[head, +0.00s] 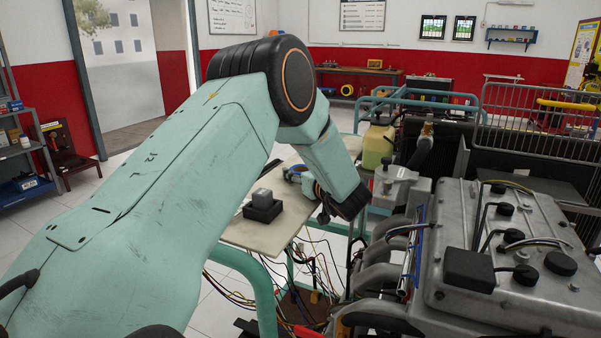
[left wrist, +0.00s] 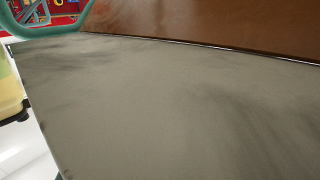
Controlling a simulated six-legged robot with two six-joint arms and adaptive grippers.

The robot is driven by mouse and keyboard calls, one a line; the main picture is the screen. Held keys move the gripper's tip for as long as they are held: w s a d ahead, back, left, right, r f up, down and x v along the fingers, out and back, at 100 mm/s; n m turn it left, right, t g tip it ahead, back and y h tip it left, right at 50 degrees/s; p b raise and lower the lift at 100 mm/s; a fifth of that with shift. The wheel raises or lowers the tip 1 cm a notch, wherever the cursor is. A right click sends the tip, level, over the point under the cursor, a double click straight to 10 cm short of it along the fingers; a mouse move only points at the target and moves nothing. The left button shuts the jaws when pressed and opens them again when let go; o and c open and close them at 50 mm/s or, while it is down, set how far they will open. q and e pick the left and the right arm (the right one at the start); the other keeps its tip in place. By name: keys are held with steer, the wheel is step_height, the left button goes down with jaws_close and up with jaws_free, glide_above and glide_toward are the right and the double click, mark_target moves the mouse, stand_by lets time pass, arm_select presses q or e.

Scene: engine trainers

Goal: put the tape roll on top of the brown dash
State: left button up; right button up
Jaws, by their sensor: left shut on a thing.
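My left gripper (head: 318,192) shows only in part past the dark wrist, above the cream board. It is shut on what appears to be the tape roll (head: 296,172), a small blue ring at its far left side. The wrist hides part of the grip. In the left wrist view neither fingers nor roll show. That view has a brown panel (left wrist: 220,25), which looks like the brown dash, behind a wide grey surface (left wrist: 170,110). I cannot make out the dash in the head view. My right gripper is not in view.
A black box with a grey block (head: 262,205) stands on the cream board (head: 265,238). A yellow-green jar (head: 376,146) and the grey engine (head: 500,245) stand to the right. Loose wires (head: 318,262) hang below the board. A wire rack (head: 540,125) is behind the engine.

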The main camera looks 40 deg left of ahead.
arm_select(q)
steer(key=o, duration=1)
steer(key=shift+s+d+f, duration=0.1)
steer(key=shift+s+f, duration=0.15)
steer(key=shift+f, duration=0.05)
steer(key=o, duration=0.4)
steer(key=shift+f, duration=0.1)
steer(key=shift+c, duration=0.2)
steer(key=shift+f, duration=0.15)
steer(key=shift+r, duration=0.25)
steer(key=shift+d+r, duration=0.2)
steer(key=shift+d, duration=0.05)
steer(key=v, duration=1.1)
steer(key=shift+d+r+p, duration=0.15)
steer(key=shift+r+p, duration=0.15)
steer(key=shift+r, duration=0.1)
